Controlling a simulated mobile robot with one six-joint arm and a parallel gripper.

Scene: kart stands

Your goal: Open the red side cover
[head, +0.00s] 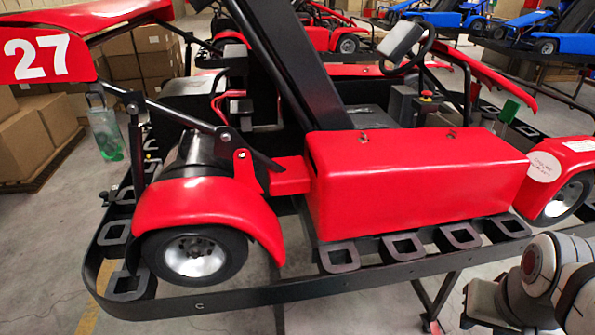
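The red side cover (415,180) is a long, box-shaped panel on the near side of the red kart (205,205), between its front and rear wheels. It looks shut, with its top and outer face in place. Two small fittings (363,137) show along its top edge. What lies under the cover is hidden. Pale, rounded links of my own arm show at the lower right, in front of the kart stand. My gripper's fingers do not show, and no part of my arm is seen touching the cover.
The kart rests on a black stand (245,298) whose rail with square openings runs along the near side below the cover. Cardboard boxes (30,145) stand at the left. A clear bottle (105,130) hangs at the rear. Blue karts (440,15) stand behind.

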